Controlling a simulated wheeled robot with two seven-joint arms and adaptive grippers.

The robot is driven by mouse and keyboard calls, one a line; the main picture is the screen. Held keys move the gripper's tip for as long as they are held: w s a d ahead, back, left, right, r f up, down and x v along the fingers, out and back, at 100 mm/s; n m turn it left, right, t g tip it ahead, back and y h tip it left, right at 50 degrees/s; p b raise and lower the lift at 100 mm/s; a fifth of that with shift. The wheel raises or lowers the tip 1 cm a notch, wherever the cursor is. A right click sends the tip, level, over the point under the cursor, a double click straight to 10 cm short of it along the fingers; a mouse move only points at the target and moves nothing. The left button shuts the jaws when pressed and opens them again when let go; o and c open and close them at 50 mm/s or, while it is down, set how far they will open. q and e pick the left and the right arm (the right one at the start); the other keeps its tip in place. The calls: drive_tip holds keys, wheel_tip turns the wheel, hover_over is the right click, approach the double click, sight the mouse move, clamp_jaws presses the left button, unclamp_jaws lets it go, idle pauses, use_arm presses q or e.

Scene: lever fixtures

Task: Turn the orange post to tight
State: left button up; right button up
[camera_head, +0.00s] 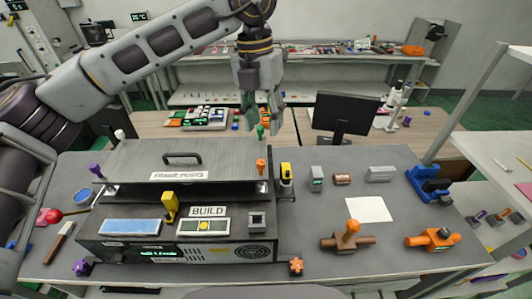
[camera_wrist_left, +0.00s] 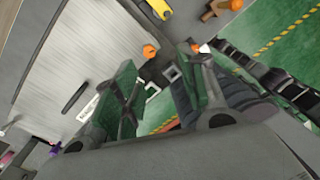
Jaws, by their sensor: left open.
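The orange post (camera_head: 261,166) stands at the front right corner of the grey panel labelled FRAME POSTS (camera_head: 215,155). An orange knob (camera_wrist_left: 150,51) at the panel edge in the left wrist view looks like the same post. My left gripper (camera_head: 262,118) points down above the panel's back right corner, behind the orange post. A green post (camera_head: 261,131) is just below its fingertips. In the left wrist view my left gripper (camera_wrist_left: 160,66) is open, with nothing seen between its fingers. My right gripper is not in view.
A purple post (camera_head: 96,170) and a white post (camera_head: 120,134) stand on the panel's left side. A black handle (camera_head: 182,158) rises from the panel. A yellow device (camera_head: 286,178) stands right of the orange post.

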sight(262, 161)
use_arm(q)
drive_tip(key=shift+w+a+f+t+y, duration=0.3)
drive_tip(key=shift+a+f+y, duration=0.1)
drive_tip(key=shift+y, duration=0.1)
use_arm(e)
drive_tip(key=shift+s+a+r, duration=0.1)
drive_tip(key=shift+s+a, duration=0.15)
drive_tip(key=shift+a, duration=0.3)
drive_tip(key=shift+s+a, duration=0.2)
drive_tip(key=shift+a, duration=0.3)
use_arm(q)
drive_tip(key=shift+f+p, duration=1.45)
drive_tip(key=shift+f, duration=5.4)
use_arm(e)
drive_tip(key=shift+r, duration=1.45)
use_arm(q)
clamp_jaws()
